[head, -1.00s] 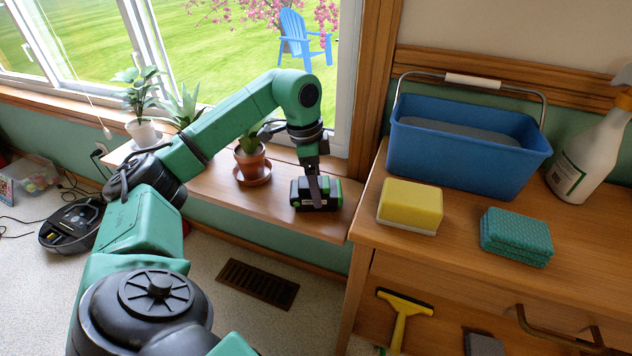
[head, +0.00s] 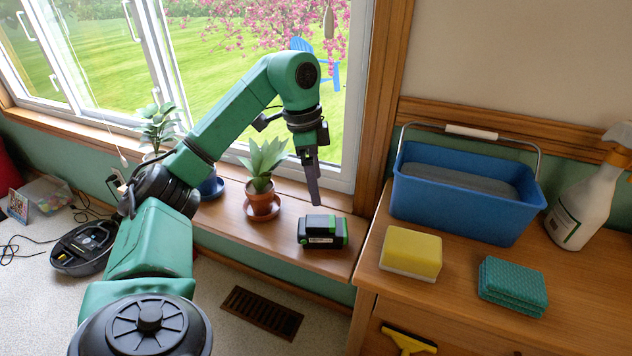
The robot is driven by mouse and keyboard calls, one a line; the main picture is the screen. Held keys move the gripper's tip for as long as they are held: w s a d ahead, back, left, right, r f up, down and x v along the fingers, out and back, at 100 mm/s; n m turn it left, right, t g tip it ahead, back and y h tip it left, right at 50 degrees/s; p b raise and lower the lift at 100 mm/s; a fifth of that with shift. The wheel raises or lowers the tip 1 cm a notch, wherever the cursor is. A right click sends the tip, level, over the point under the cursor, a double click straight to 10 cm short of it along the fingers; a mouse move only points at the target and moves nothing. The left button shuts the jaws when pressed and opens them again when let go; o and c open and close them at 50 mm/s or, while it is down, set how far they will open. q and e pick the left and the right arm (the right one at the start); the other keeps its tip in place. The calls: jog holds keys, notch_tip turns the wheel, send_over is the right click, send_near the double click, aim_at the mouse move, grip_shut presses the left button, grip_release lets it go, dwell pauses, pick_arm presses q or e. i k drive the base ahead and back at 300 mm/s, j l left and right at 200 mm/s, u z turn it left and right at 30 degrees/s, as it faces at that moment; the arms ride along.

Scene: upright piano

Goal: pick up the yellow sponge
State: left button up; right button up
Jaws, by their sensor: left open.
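The yellow sponge (head: 411,251), with a white underside, lies flat near the left front of the wooden cabinet top, in front of the blue bucket. My left gripper (head: 316,200) points down above the window sill, to the left of the sponge and apart from it. It is seen nearly edge-on, and nothing shows between its fingers. Its tips are just above and behind a black and green battery pack on the sill. My right gripper is not in view.
The battery pack (head: 323,232) and a potted plant (head: 262,198) stand on the sill (head: 290,236). On the cabinet top (head: 590,280) are the blue bucket (head: 460,204), teal scrubbing pads (head: 513,284) and a spray bottle (head: 585,200). The window frame (head: 382,100) rises behind.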

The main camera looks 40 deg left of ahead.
aim_at(406, 251)
jog(key=k, duration=1)
